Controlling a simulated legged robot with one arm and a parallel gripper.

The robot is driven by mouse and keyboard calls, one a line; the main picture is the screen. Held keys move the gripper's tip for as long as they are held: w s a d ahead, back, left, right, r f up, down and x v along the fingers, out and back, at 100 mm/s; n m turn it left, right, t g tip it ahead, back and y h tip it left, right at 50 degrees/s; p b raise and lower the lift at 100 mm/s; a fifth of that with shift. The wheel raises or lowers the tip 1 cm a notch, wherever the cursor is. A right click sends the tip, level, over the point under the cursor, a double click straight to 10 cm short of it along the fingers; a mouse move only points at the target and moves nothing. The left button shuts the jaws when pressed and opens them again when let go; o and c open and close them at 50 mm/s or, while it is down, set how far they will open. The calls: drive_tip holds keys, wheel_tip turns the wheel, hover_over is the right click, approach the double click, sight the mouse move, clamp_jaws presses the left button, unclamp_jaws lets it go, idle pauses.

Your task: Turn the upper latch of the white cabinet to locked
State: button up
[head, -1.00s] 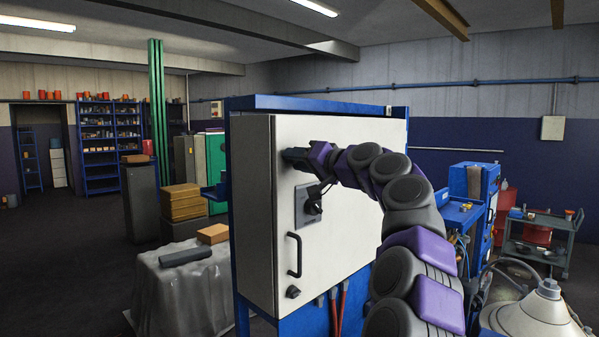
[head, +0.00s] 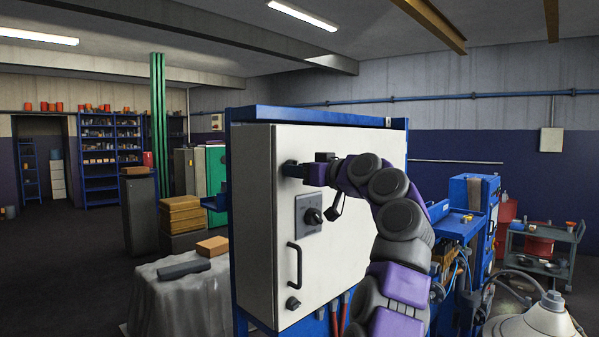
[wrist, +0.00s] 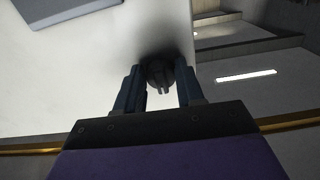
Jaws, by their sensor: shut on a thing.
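The white cabinet (head: 340,240) stands in front of me in the head view. Its upper latch is hidden behind my gripper (head: 291,169) in that view, near the top left of the door. The wrist view shows the upper latch (wrist: 161,76) as a dark round knob with a raised ridge near the door's edge. My gripper (wrist: 158,84) has one finger on each side of the knob and is shut on it. The lower latch (head: 293,303) is a dark knob near the door's bottom left.
Between the latches are a grey plate with a dark rotary switch (head: 312,215) and a black door handle (head: 294,268). A draped table (head: 180,303) stands at left. A blue workbench (head: 465,228) and a cart (head: 540,262) stand at right.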

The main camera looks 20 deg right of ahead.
idle(0.6)
drive_tip(key=o, duration=0.9)
drive_tip(key=shift+w+d, duration=0.1)
drive_tip(key=shift+w, duration=0.1)
drive_tip(key=shift+c, duration=0.2)
drive_tip(key=shift+o, duration=0.7)
drive_tip(key=shift+s, duration=0.15)
drive_tip(key=shift+s+d, duration=0.1)
drive_tip(key=b+v, duration=0.2)
drive_tip(key=v, duration=1.5)
drive_tip(key=shift+b, duration=0.35)
